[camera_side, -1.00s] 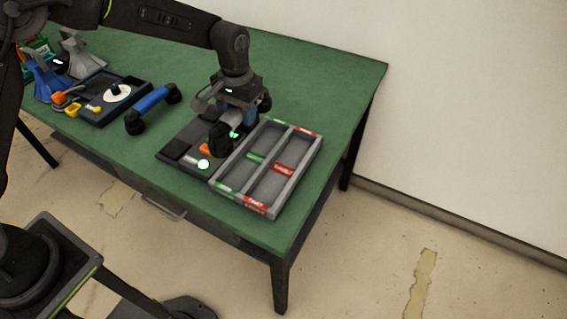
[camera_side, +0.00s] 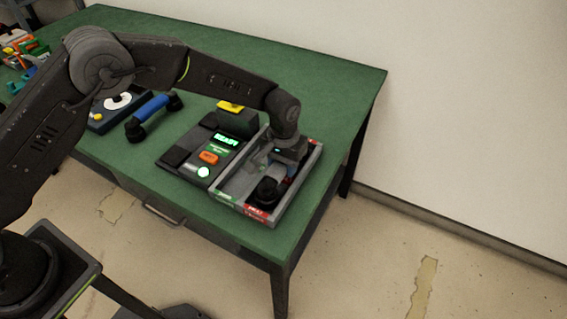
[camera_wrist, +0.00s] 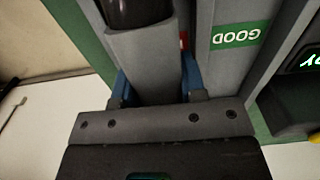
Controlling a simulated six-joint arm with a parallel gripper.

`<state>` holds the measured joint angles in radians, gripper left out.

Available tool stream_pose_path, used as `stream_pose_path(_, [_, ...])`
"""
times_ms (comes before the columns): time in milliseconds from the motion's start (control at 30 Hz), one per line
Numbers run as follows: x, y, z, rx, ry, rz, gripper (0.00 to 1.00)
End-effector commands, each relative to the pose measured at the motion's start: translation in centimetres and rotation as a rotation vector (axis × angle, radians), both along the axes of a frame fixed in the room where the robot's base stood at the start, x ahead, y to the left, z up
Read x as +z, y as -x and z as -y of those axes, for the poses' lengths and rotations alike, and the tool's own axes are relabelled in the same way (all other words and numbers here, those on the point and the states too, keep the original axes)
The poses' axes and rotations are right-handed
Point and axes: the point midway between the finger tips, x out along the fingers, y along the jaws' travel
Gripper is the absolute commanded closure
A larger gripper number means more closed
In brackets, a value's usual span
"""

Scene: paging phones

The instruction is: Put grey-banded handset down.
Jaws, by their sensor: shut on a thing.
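My gripper (camera_side: 291,166) is over the right, red-labelled side of the grey two-part tray (camera_side: 222,197). It is shut on the grey-banded handset, whose black end (camera_side: 268,190) shows below and to the left of the gripper. In the wrist view the blue fingers (camera_wrist: 156,78) lie on both sides of the grey handset grip (camera_wrist: 143,62). The handset is low at the right compartment; I cannot tell whether it touches the floor. The left compartment looks empty. A green "GOOD" label (camera_wrist: 236,36) marks the tray's other side in the wrist view.
The phone base (camera_side: 187,155) stands left of the tray, with a lit "READY" display (camera_side: 227,140), an orange button (camera_side: 208,157) and a yellow-topped block behind. A blue handset (camera_side: 152,109) lies further left. Green table (camera_side: 325,85) is clear behind the tray.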

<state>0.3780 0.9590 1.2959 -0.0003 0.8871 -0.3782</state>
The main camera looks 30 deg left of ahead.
Motion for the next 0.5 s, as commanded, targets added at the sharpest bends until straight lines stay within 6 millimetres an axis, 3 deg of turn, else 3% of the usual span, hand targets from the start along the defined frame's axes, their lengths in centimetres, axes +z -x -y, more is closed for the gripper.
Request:
stream_pose_path(333, [-0.26,-0.09,0.0,0.0,0.002,0.003,0.93])
stream_pose_path(367, [-0.36,-0.06,-0.01,0.0,0.001,0.002,0.61])
stream_pose_path(500, [-0.31,-0.06,-0.01,0.0,0.001,0.002,0.48])
